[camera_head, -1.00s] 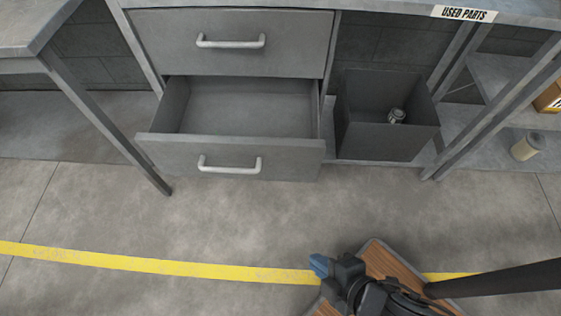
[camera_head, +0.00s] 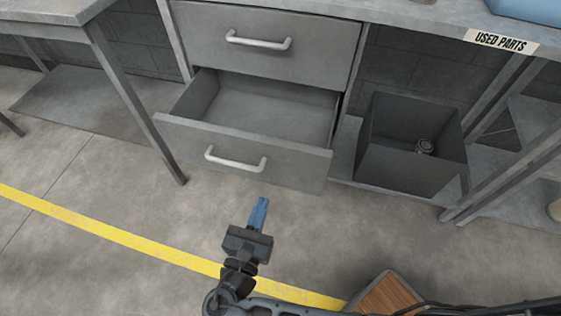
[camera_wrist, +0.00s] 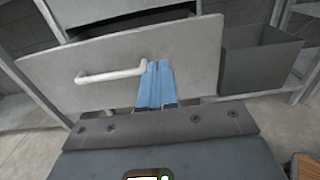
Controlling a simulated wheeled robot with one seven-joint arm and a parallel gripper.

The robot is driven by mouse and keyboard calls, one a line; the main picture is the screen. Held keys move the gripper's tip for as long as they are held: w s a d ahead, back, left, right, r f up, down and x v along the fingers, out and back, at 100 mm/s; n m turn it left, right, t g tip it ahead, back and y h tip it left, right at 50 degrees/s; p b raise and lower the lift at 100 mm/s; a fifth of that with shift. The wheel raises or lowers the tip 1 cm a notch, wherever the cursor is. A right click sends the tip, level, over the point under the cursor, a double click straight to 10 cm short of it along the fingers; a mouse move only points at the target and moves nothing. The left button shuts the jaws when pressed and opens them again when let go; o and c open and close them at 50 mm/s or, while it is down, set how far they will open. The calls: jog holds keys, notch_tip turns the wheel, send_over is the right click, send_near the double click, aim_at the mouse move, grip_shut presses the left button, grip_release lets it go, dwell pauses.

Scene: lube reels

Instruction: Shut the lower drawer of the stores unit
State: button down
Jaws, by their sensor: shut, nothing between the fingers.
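The lower drawer (camera_head: 240,150) of the grey stores unit is pulled out, and its inside is empty. Its front carries a pale bar handle (camera_head: 235,160). The upper drawer (camera_head: 265,42) above it is shut. My gripper (camera_head: 261,205) is shut and empty, its blue fingers pointing at the lower drawer's front from just before it. In the wrist view the blue fingertips (camera_wrist: 156,68) overlap the drawer front (camera_wrist: 190,60), just right of the handle (camera_wrist: 110,75). I cannot tell whether they touch the front.
A table leg (camera_head: 145,115) stands at the left.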

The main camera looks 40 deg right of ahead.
aim_at(281, 150)
jog(key=x, duration=1.4)
jog(key=shift+w+d, duration=0.25)
jog(key=shift+d, duration=0.15)
jog(key=b+x, duration=0.5)
jog(key=x, duration=1.8)
jog(key=shift+w+d+b, duration=0.2)
jog(key=shift+d+b, duration=0.1)
